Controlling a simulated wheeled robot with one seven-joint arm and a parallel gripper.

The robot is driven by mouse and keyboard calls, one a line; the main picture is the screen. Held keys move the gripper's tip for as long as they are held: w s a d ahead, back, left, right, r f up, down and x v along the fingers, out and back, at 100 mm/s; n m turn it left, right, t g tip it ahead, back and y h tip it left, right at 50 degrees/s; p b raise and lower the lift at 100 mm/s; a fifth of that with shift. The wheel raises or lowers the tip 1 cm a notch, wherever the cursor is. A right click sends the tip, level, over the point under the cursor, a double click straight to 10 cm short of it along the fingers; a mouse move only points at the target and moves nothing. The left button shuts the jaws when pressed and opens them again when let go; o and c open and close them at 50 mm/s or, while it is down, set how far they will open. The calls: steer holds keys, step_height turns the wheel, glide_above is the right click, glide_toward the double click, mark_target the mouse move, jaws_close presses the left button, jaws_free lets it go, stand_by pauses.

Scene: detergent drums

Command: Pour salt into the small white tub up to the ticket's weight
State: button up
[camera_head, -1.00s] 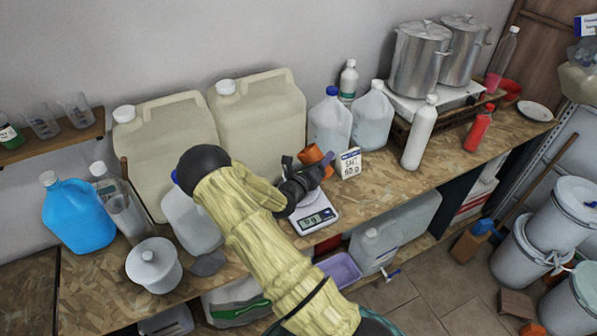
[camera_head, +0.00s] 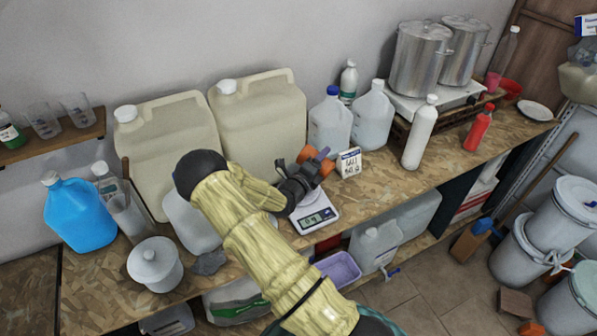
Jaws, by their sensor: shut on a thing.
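My gripper (camera_head: 306,176) is dark and is shut on an orange container (camera_head: 306,154). The orange shows on both sides of the jaws, and its tilt and contents cannot be made out. They are above the white kitchen scale (camera_head: 330,217) on the wooden bench. The scale's display is lit, but its digits are too small to read surely. The small white tub cannot be picked out; the gripper covers the back of the scale pan. The ticket (camera_head: 349,163) stands behind and right of the scale; its number is not clearly legible.
Two large beige canisters (camera_head: 258,120) stand behind my arm. Clear jugs (camera_head: 330,122), a white bottle (camera_head: 420,133) and a red bottle (camera_head: 479,128) stand further right. A lidded white pot (camera_head: 154,265) is at the left front. The bench (camera_head: 385,188) right of the scale is clear.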

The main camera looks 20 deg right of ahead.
steer(key=shift+s+n, duration=0.1)
steer(key=shift+n, duration=0.2)
steer(key=shift+w+a+n+p, duration=0.25)
steer(key=shift+a+n+p, duration=0.2)
steer(key=shift+n+p, duration=0.05)
steer(key=shift+w+r+n+p, duration=0.15)
steer(key=shift+r+n+p, duration=0.1)
steer(key=shift+n+p, duration=0.25)
steer(key=shift+d, duration=0.15)
steer(key=shift+n, duration=0.3)
steer(key=shift+w+a+f+n, duration=0.25)
steer(key=shift+f+n, duration=0.1)
steer(key=shift+n, duration=0.45)
steer(key=shift+w+a+r+n+p, duration=0.15)
steer(key=shift+w+r+n+p, duration=0.3)
steer(key=shift+n+p, duration=0.5)
stand_by(2.6)
